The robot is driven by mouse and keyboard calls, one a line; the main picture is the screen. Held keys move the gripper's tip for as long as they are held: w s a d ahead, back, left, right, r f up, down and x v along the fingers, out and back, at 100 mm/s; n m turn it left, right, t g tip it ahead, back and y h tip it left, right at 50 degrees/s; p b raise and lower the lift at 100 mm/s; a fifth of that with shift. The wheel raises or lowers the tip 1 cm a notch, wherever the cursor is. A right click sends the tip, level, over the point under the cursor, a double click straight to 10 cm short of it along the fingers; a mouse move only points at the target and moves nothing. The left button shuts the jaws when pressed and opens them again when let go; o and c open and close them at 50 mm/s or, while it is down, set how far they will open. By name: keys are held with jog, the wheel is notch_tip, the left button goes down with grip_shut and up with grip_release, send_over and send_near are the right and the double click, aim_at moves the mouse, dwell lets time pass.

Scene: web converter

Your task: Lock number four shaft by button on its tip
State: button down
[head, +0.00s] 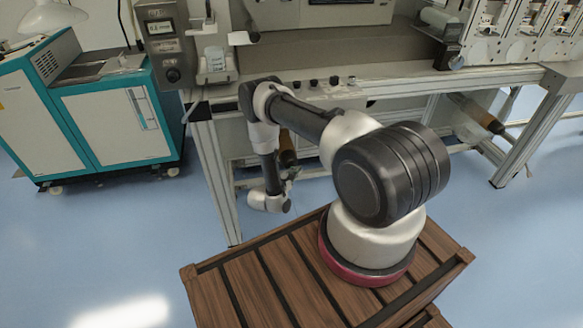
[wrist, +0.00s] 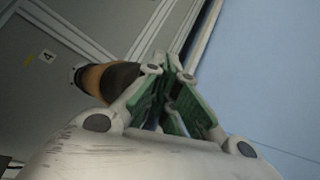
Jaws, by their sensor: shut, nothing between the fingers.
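My gripper (wrist: 174,66) is in the wrist view with its green-lined fingers together and nothing held between them. Just left of the fingertips is a shaft end with a brown and dark roll (wrist: 107,80). The fingers overlap part of its dark end, and I cannot tell whether they touch it. A small label with the number 4 (wrist: 47,57) is on the grey panel to the left. The button on the tip is not discernible. In the head view, my gripper (head: 291,172) is small beneath the machine, close to the brown roll (head: 287,157).
The machine's bench edge (head: 400,85) is above my gripper, with a frame leg (head: 217,180) to the left. Another brown roll on a shaft (head: 480,114) is under the bench at right. A teal cabinet (head: 110,115) stands left.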

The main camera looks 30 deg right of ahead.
jog(key=s+a, duration=0.1)
jog(key=s, duration=0.4)
jog(key=shift+s+a, duration=0.35)
jog(key=shift+s, duration=0.05)
dwell(0.3)
